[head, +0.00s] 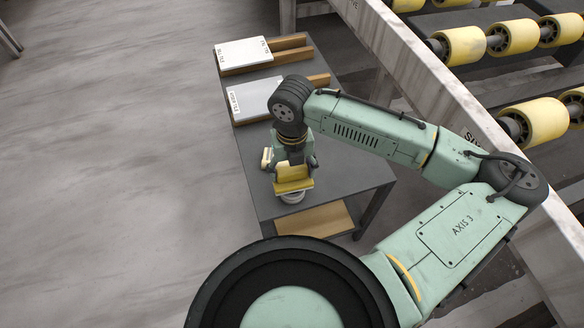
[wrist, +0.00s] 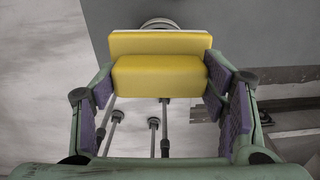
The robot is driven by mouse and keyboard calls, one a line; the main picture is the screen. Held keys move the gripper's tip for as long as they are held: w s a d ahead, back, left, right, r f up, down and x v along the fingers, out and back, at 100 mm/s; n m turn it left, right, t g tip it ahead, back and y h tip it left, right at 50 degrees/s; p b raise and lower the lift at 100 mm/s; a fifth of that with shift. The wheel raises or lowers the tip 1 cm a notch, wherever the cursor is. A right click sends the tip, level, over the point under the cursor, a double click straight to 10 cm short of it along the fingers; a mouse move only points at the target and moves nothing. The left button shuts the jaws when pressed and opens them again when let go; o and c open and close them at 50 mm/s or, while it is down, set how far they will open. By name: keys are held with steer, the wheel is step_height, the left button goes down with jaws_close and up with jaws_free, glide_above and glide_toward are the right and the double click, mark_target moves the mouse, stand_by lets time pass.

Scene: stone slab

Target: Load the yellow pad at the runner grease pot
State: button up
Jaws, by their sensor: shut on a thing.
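My gripper (head: 294,172) is shut on the yellow pad (head: 293,186), near the front end of the dark table. In the wrist view, the yellow pad (wrist: 160,78) spans the space between the purple-lined fingers of my gripper (wrist: 165,88). It shows as two stepped yellow blocks. A round, pale pot (head: 292,198) shows just below the pad in the head view. Only the top edge of the pot (wrist: 160,22) shows beyond the pad in the wrist view. The pad hides most of the pot. I cannot tell whether they touch, and no label on the pot is readable.
The dark table (head: 350,172) carries two labelled pale boxes, a far one (head: 243,53) and a nearer one (head: 252,98), with wooden strips beside them. A wooden board (head: 315,220) lies below the tabletop. A roller frame (head: 425,75) with yellow rollers stands right. The left floor is clear.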

mark_target(292, 170)
steer(key=shift+f, duration=0.45)
stand_by(1.1)
step_height(292, 170, up, 7)
steer(key=p, duration=0.5)
steer(key=shift+r, duration=0.1)
steer(key=shift+s, duration=0.1)
stand_by(0.9)
